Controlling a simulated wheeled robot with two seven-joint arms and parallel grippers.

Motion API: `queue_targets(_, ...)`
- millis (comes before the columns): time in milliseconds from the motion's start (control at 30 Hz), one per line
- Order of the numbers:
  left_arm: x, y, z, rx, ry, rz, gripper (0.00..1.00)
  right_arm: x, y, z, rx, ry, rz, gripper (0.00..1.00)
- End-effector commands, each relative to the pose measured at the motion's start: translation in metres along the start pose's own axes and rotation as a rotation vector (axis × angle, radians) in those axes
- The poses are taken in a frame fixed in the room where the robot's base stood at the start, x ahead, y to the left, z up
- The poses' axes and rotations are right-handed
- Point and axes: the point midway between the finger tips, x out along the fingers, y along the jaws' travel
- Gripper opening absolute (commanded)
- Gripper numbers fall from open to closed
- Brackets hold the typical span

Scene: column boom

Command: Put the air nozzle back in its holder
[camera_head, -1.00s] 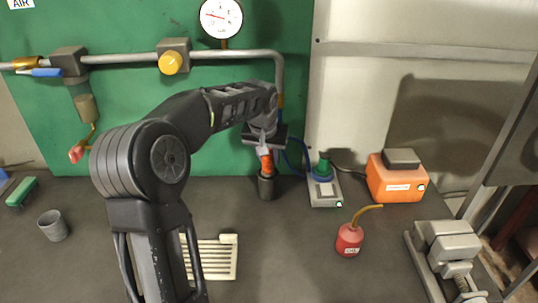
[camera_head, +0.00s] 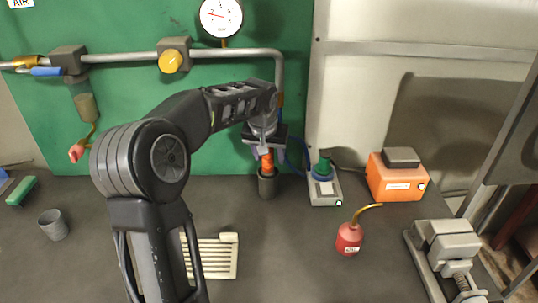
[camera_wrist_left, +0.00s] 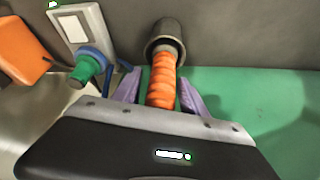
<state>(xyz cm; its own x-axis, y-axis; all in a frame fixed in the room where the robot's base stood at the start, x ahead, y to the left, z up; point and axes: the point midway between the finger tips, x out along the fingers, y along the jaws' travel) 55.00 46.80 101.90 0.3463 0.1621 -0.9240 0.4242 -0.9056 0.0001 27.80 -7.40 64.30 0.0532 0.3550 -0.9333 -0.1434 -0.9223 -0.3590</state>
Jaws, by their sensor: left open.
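The air nozzle, seen as an orange ribbed grip (camera_head: 267,160), stands upright with its lower end in a dark round cup-like holder (camera_head: 267,186) at the foot of the green panel. In the left wrist view the orange grip (camera_wrist_left: 162,80) runs into the holder's mouth (camera_wrist_left: 167,38). My left gripper (camera_head: 267,151) is open above the holder. Its two purple fingers stand on either side of the grip, with a visible gap on at least the right side. The grip's upper end is hidden by the gripper body. My right gripper is not in view.
A grey station with a green knob (camera_head: 324,166), an orange box (camera_head: 396,180), a red oil can (camera_head: 349,238) and a vise (camera_head: 447,245) are to the right. A pale slotted rack (camera_head: 218,257) and grey cup (camera_head: 53,225) are nearer. A blue hose hangs behind the gripper.

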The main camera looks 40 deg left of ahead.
Motion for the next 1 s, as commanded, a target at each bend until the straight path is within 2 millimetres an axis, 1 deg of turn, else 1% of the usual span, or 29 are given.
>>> queue_targets(33,-0.004,0.0,-0.001,0.0,0.001,0.0,0.51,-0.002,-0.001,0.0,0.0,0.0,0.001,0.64)
queue_targets(167,-0.018,0.0,-0.002,-0.001,0.004,0.0,0.51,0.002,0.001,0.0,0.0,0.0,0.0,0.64)
queue_targets(267,-0.036,0.0,-0.001,0.0,0.005,0.0,0.51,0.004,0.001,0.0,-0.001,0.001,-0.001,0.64)
queue_targets(500,-0.087,0.0,-0.002,0.0,0.005,0.0,0.51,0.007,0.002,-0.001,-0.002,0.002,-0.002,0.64)
queue_targets(600,-0.104,0.0,-0.002,0.0,0.005,0.001,0.51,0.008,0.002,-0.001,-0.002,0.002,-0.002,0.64)
queue_targets(700,-0.115,0.0,-0.001,0.0,0.002,0.001,0.51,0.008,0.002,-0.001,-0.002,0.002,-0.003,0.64)
queue_targets(800,-0.121,0.0,-0.001,0.0,0.0,0.0,0.51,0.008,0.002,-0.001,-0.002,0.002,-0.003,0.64)
queue_targets(1000,-0.122,0.0,-0.001,0.0,0.0,0.0,0.51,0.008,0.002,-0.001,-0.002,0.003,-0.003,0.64)
